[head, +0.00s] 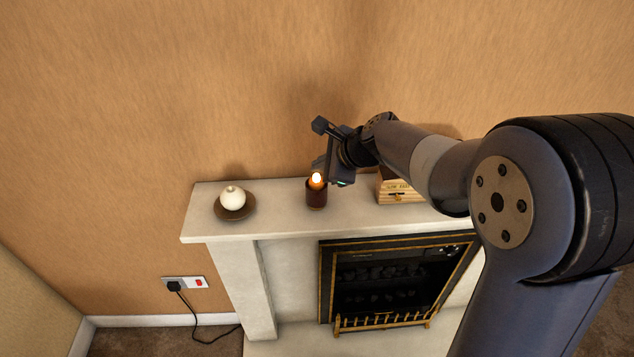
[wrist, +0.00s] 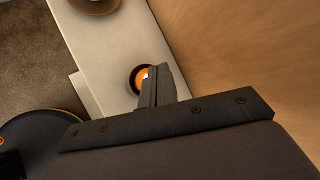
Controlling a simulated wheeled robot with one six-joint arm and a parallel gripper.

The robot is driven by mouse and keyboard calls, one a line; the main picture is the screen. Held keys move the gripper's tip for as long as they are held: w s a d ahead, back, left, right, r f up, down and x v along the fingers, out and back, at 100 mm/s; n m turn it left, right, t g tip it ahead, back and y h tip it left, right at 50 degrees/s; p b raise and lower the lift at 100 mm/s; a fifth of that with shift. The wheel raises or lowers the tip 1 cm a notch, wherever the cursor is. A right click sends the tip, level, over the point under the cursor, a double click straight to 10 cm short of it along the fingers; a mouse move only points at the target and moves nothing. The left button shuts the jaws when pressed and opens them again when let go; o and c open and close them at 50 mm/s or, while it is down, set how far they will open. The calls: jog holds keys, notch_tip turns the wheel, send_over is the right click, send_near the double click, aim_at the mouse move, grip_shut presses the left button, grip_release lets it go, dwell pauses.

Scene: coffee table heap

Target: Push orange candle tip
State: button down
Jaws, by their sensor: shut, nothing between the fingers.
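The orange candle (head: 317,182) stands upright in a dark brown holder (head: 316,198) on the white mantelpiece (head: 275,208), and its tip glows bright. In the wrist view the orange candle (wrist: 142,78) shows inside the dark ring of its holder, partly hidden by the fingers. My gripper (head: 322,165) is shut and empty, close beside the candle's right side and upper part in the head view. In the wrist view the fingertips of my gripper (wrist: 153,72) overlap the candle. I cannot tell whether they touch it.
A wooden box (head: 396,190) stands right of the candle, partly behind my arm. The wall (head: 240,90) is close behind. The mantelpiece is bare between dish and candle.

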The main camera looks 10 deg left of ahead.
jog(key=shift+r, duration=0.15)
notch_tip(320, 180, up, 6)
jog(key=p, duration=0.5)
dwell(0.6)
